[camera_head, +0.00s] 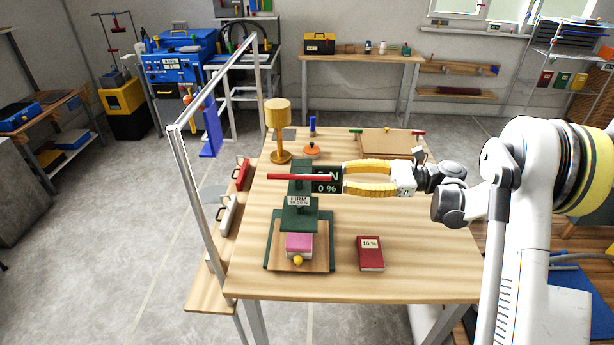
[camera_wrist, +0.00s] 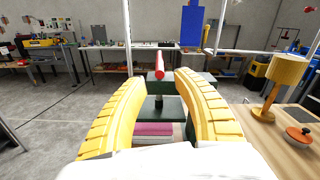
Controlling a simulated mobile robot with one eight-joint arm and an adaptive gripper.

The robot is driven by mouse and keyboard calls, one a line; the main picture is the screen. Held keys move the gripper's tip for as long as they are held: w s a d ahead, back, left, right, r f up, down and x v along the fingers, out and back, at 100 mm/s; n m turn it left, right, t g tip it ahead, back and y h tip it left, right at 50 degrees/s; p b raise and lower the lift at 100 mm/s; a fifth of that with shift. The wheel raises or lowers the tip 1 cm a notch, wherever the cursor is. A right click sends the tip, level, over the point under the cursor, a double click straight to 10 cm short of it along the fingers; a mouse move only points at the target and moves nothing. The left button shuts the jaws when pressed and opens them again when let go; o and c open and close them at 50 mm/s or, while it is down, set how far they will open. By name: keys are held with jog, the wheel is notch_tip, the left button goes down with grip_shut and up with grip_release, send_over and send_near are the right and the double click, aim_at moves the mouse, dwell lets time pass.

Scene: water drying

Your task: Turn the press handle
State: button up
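The press (camera_head: 299,218) is dark green and stands on the wooden table, with a red bar handle (camera_head: 290,177) across its top. A pink block (camera_head: 299,243) lies under its plate. My gripper (camera_head: 346,177) has yellow fingers, spread apart, just right of the handle's right end. In the wrist view the open gripper (camera_wrist: 165,82) frames the red handle (camera_wrist: 160,62), which points toward the camera. The press (camera_wrist: 163,105) and pink layer (camera_wrist: 153,128) show below it. Nothing is held. Contact with the handle cannot be told.
A dark red book-like block (camera_head: 370,254) lies right of the press. A yellow lamp-shaped object (camera_head: 278,130) and an orange-lidded item (camera_head: 312,149) stand behind. A metal frame (camera_head: 200,190) rises along the left table edge. The table's front right is clear.

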aim_at(303, 177)
jog(key=a+b, duration=0.2)
jog(key=a, duration=0.8)
jog(key=shift+w+a+f+b, duration=0.1)
jog(key=shift+w+a+b, duration=0.05)
jog(key=shift+a+b, duration=0.2)
grip_shut()
